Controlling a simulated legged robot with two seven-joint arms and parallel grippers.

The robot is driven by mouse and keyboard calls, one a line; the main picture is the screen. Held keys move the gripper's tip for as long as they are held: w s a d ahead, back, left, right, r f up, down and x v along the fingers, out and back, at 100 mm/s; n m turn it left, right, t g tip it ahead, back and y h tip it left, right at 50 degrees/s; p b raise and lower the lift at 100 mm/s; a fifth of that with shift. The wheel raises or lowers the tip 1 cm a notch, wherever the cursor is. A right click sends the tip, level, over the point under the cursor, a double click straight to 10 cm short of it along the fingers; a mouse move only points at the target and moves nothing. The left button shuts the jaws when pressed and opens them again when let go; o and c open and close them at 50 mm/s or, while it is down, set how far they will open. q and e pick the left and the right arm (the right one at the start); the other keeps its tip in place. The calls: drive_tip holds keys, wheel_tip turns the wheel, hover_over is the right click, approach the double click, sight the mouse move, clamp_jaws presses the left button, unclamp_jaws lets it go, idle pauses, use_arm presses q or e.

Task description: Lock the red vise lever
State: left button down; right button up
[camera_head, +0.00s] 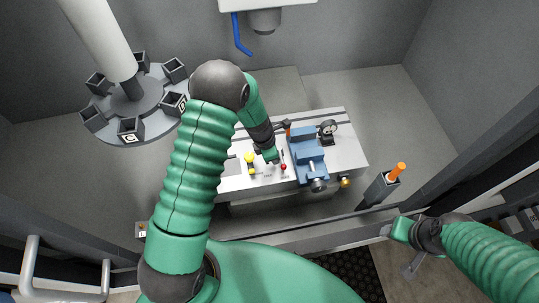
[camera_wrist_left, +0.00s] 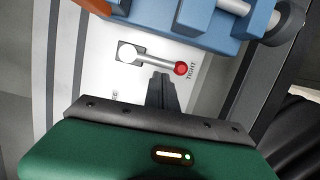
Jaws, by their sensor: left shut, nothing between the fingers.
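The red-knobbed vise lever (camera_head: 283,167) is on the light table in front of the blue vise (camera_head: 307,148). In the left wrist view its red ball (camera_wrist_left: 180,69) is at the right end of a short metal arm, with a round pale pivot (camera_wrist_left: 128,53) at the left. The ball is beside the printed word TIGHT. My left gripper (camera_head: 277,160) is shut and empty. In the wrist view its fingertips (camera_wrist_left: 162,78) are close below the arm, just left of the ball; I cannot tell if they touch. My right gripper (camera_head: 388,230) is away at the lower right, its fingers unclear.
A yellow knob (camera_head: 249,157) is left of the lever on the same table. A dial gauge (camera_head: 327,130) stands behind the vise. A grey holder with an orange handle (camera_head: 397,171) stands to the right. A carousel of lettered cups (camera_head: 130,100) is at the left.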

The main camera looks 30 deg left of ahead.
use_arm(q)
drive_tip(key=shift+s+a+r, duration=0.25)
drive_tip(key=shift+s+a, duration=0.15)
drive_tip(key=shift+a, duration=0.2)
drive_tip(key=shift+s+a+r, duration=0.25)
drive_tip(key=shift+s+a, duration=0.15)
drive_tip(key=shift+a, duration=0.2)
drive_tip(key=shift+s+b+v, duration=0.2)
drive_tip(key=shift+b+v, duration=0.65)
drive_tip(key=shift+v, duration=4.05)
drive_tip(key=s+d+f+m+y+b, duration=0.1)
drive_tip(key=s+m+b, duration=0.5)
drive_tip(key=m, duration=0.7)
drive_tip(key=s+d+f+m+t+y+b, duration=0.1)
drive_tip(key=s+d+f+m+b, duration=0.2)
drive_tip(key=m, duration=1)
drive_tip(key=s+f+b, duration=0.3)
drive_tip(key=s+b, duration=0.1)
drive_tip(key=s, duration=0.1)
drive_tip(key=shift+s+d, duration=0.15)
drive_tip(key=shift+d, duration=0.15)
use_arm(e)
wheel_tip(320, 180, down, 14)
drive_tip(key=s+a, duration=0.1)
drive_tip(key=shift+s+f, duration=0.25)
